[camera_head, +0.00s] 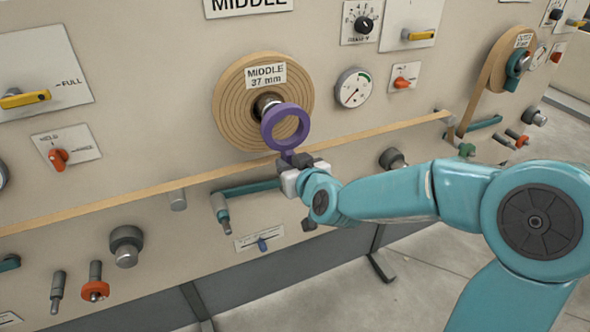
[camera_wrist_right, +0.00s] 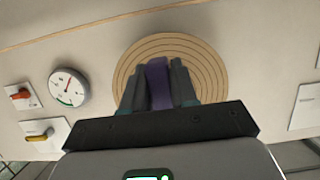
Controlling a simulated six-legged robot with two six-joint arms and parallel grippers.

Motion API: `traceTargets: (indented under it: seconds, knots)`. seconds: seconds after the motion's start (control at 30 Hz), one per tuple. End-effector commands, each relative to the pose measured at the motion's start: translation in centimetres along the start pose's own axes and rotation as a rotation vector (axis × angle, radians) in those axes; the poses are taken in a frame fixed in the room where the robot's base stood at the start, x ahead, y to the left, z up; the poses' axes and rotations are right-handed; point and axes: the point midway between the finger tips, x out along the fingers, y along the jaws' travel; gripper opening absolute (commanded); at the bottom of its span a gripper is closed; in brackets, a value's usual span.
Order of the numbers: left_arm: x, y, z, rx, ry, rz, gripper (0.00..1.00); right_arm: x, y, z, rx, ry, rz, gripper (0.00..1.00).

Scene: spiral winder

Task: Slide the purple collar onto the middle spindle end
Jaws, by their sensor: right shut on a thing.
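The purple collar (camera_head: 269,128) is a ring with a short tab at its bottom. My right gripper (camera_head: 295,164) is shut on that tab and holds the ring upright in front of the middle spindle end (camera_head: 265,103). The spindle end shows at the centre of the tan coil (camera_head: 232,100) labelled "MIDDLE 37 mm", just up and left of the ring's hole. I cannot tell whether the ring touches the spindle. In the right wrist view the purple collar (camera_wrist_right: 158,82) shows between the fingers (camera_wrist_right: 158,85), with the coil behind; the spindle is hidden there. My left gripper is not in view.
A gauge (camera_head: 354,87) and a red-orange switch (camera_head: 401,83) sit right of the coil. A tan strip (camera_head: 150,190) runs across the panel below it. A teal lever (camera_head: 222,208) and several knobs stick out lower down. Another coil (camera_head: 493,75) is at the right.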

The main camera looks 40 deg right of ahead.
Motion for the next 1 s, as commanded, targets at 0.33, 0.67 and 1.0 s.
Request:
traceTargets:
  seconds: [0.33,0.67,1.0]
  knots:
    - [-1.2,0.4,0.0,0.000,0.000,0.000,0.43,1.4,0.0,-0.5,0.000,0.003,0.000,0.00]
    - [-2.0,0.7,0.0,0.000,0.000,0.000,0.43,3.8,0.0,-1.3,-0.001,0.003,0.001,0.00]
    - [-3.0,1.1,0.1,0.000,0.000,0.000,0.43,6.7,0.0,-2.2,-0.001,0.002,0.000,0.00]
